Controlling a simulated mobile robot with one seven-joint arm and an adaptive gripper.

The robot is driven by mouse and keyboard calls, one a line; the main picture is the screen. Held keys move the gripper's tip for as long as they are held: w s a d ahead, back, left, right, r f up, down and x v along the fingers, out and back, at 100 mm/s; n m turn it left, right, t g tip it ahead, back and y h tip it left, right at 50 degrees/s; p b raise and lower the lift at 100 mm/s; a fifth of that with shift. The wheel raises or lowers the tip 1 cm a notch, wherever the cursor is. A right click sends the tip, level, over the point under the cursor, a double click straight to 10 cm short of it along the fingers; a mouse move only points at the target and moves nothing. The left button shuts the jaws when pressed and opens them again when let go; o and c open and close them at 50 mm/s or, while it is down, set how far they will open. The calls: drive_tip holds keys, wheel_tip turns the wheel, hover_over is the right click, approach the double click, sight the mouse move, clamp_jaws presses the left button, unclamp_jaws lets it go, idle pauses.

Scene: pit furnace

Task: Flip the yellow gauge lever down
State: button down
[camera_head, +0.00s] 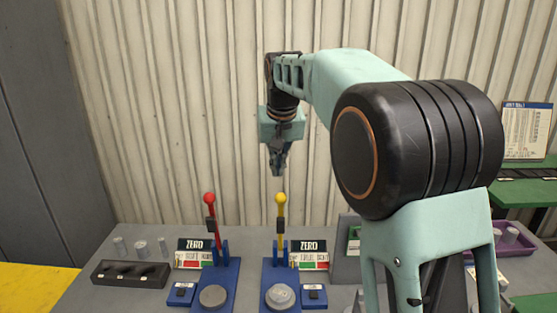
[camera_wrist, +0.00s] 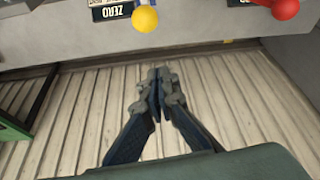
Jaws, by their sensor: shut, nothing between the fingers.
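The yellow-knobbed lever (camera_head: 281,215) stands upright on its blue base (camera_head: 278,287) on the grey table in the head view. Its round yellow knob (camera_wrist: 145,18) also shows at the top of the wrist view. My gripper (camera_head: 277,172) is shut and empty, pointing down above the yellow knob with a gap between them in the picture. In the wrist view its fingertips (camera_wrist: 158,78) are together, apart from the knob. A sign reading ZERO (camera_head: 309,247) stands right of the yellow lever.
A red-knobbed lever (camera_head: 211,215) stands upright to the left on its own blue base (camera_head: 214,290). A black block with holes (camera_head: 128,274) and several small metal weights (camera_head: 141,247) lie further left. A purple tray (camera_head: 516,250) is at right. A corrugated wall (camera_head: 180,120) rises behind the table.

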drive_tip(key=shift+s+d+f, duration=0.1)
drive_tip(key=shift+s+f, duration=0.3)
drive_tip(key=shift+f, duration=0.3)
drive_tip(key=shift+s+d+f, duration=0.1)
drive_tip(key=shift+s+f, duration=0.25)
drive_tip(key=shift+f, duration=0.35)
drive_tip(key=shift+s+f, duration=0.4)
drive_tip(key=shift+f, duration=0.3)
drive_tip(key=shift+f+b, duration=0.1)
drive_tip(key=shift+b, duration=0.25)
